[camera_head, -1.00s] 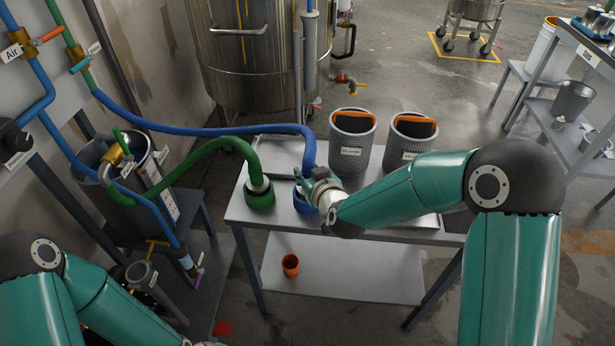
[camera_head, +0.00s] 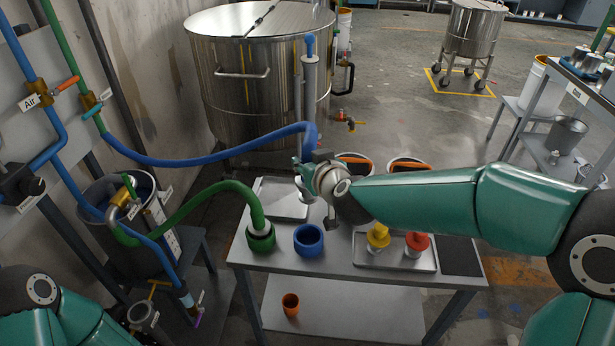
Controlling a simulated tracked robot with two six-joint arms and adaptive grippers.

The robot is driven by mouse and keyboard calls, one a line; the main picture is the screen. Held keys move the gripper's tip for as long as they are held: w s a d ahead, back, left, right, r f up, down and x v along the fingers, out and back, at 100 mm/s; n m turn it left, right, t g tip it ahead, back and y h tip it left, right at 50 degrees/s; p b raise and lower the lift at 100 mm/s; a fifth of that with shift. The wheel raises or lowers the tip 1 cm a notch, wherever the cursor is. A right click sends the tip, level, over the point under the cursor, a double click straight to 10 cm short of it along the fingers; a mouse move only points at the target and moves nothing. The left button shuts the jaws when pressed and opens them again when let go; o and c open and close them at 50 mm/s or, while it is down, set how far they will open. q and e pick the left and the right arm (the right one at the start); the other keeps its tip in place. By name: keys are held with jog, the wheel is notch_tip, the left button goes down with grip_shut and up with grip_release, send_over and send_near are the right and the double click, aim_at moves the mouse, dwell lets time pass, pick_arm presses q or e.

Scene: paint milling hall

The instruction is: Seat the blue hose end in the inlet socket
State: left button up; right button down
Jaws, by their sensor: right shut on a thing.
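The blue hose (camera_head: 215,157) runs from the wall pipes at the left to my right gripper (camera_head: 308,178), which is shut on its end above the bench. The end itself is mostly hidden by the gripper. Below it, apart, an empty blue ring-shaped holder (camera_head: 308,241) stands on the bench. The green hose (camera_head: 220,187) has its end in a green holder (camera_head: 261,238) beside it. I cannot tell which fitting is the inlet socket; a grey open round fitting (camera_head: 141,309) shows at the lower left. My left arm is at the lower left edge, its gripper out of view.
A large steel tank (camera_head: 262,85) stands behind. A dark vessel (camera_head: 88,190) is at the left. An orange cup (camera_head: 290,304) is on the lower shelf.

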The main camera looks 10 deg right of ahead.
aim_at(308, 148)
notch_tip(308, 148, up, 4)
jog(key=shift+f+p, duration=0.15)
jog(key=shift+p, duration=0.75)
jog(key=shift+r+p, duration=2.7)
jog(key=shift+p, duration=0.35)
jog(key=shift+f, duration=0.1)
